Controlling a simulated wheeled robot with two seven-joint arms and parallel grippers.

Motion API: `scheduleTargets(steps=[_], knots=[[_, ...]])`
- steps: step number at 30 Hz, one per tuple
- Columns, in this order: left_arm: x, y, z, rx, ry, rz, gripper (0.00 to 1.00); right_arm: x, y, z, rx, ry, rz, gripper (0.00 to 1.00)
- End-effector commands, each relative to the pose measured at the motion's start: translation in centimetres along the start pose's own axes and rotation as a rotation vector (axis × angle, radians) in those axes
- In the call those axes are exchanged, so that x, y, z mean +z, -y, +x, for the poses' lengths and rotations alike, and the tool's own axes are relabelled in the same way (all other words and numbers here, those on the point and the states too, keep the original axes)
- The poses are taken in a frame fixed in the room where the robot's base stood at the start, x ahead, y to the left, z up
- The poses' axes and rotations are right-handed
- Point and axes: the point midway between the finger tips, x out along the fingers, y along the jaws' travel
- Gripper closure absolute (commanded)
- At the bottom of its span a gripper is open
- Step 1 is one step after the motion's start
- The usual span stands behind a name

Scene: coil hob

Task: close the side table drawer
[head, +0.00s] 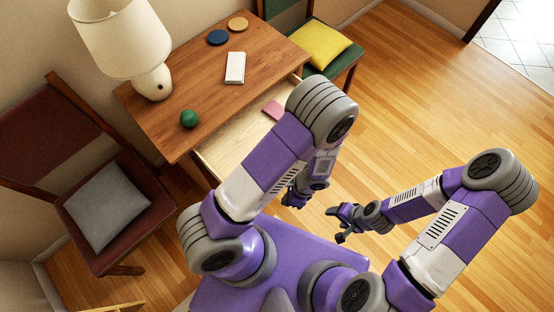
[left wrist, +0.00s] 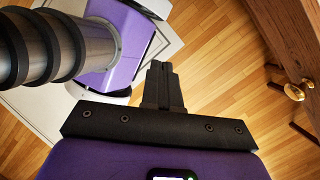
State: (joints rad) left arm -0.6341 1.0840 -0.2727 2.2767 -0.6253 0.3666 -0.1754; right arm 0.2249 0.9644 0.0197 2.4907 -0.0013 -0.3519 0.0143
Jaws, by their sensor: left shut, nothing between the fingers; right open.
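The wooden side table (head: 190,95) stands at the upper left of the head view. Its drawer (head: 233,143) is pulled out, showing a pale interior with a pink item (head: 273,109) in it. My left arm hides much of the drawer's front. In the left wrist view the drawer front (left wrist: 292,35) is at the upper right, with a brass knob (left wrist: 294,92). My left gripper (head: 293,202) is shut and empty; its closed fingers (left wrist: 161,72) are left of the knob, apart from it. My right gripper (head: 335,225) is open and empty, over the floor.
A lamp (head: 152,82), green ball (head: 189,119), white object (head: 235,68) and two discs (head: 218,37) are on the tabletop. A chair with a grey cushion (head: 106,203) stands left; one with a yellow cushion (head: 311,45) stands behind. Floor (head: 420,110) at right is clear.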

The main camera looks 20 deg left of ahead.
Motion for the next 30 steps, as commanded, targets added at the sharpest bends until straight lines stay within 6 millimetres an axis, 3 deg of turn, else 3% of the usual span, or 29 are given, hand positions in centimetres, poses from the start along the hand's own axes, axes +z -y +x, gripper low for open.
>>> scheduleTargets(steps=[6, 12, 15, 20, 30], knots=[[-0.1, 4.3, -3.6, -0.291, 0.291, 0.351, 1.0, 0.0, -0.3, 0.9, 0.0, 0.0, 0.0, 0.39], [-0.8, 6.4, -6.9, -0.448, 0.445, 0.488, 1.0, -0.1, -0.5, 1.2, 0.0, 0.0, 0.0, 0.39], [-0.8, 6.9, -7.3, -0.476, 0.474, 0.509, 1.0, -0.1, -0.5, 1.4, 0.0, 0.0, 0.0, 0.39], [-0.3, 7.9, -6.0, -0.479, 0.482, 0.513, 1.0, -0.1, -0.7, 1.9, 0.0, 0.0, 0.0, 0.39], [1.9, 11.7, -0.2, -0.477, 0.481, 0.511, 1.0, -0.2, -1.5, 4.1, 0.0, 0.0, 0.0, 0.39]])
